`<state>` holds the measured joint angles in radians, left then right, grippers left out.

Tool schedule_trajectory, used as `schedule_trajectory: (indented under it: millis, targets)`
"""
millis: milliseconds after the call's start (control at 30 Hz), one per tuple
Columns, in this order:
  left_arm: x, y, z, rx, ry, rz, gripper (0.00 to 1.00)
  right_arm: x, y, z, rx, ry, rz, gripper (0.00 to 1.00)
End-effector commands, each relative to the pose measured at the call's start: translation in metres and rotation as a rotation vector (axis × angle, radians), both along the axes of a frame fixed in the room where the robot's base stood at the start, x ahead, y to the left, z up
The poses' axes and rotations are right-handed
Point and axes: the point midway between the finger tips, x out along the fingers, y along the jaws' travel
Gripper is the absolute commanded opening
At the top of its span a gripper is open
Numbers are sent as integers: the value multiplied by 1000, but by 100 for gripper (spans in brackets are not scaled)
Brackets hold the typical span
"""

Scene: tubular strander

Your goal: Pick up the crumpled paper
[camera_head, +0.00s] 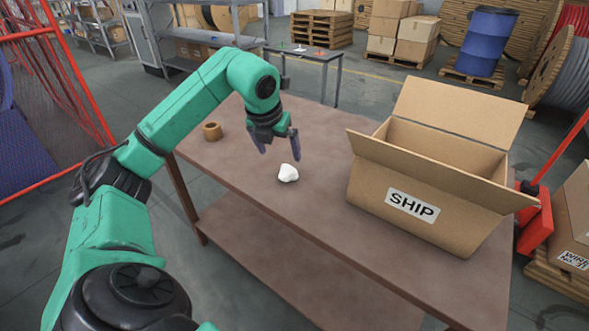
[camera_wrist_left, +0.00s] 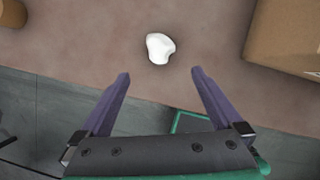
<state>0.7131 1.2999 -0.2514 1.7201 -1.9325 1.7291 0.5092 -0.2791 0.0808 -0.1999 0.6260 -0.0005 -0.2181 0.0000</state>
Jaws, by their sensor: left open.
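The crumpled paper (camera_head: 288,173) is a small white lump lying on the brown table (camera_head: 330,222). It also shows in the left wrist view (camera_wrist_left: 159,48), beyond the fingertips and roughly centred between them. My left gripper (camera_head: 279,148) is open and empty, pointing down above the table, apart from the paper and a little behind it in the head view. Its two purple fingers show in the left wrist view (camera_wrist_left: 160,73) with nothing between them. My right gripper is not in view.
An open cardboard box marked SHIP (camera_head: 412,205) stands on the table to the right of the paper. The tabletop around the paper is clear. A red metal frame (camera_head: 75,75) stands at the far left.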

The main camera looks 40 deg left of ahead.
Motion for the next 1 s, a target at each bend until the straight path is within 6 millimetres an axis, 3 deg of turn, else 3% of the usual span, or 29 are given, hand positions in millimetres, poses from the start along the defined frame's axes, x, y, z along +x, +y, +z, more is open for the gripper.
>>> schedule_trajectory:
  millis: [100, 200, 600, 800, 833, 1000]
  targets:
    - [12, 3, -32, -3, 5, -2, 100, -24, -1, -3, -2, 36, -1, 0]
    - [20, 6, -51, -3, 4, -1, 100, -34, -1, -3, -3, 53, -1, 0]
    - [48, 10, -105, -4, 1, -2, 100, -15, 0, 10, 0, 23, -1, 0]
    - [49, 11, -108, -2, -2, -3, 100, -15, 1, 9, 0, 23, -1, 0]
    - [49, 11, -108, -2, -2, -3, 96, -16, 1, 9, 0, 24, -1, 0]
    - [49, 11, -108, -2, -2, -3, 31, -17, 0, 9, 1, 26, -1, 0]
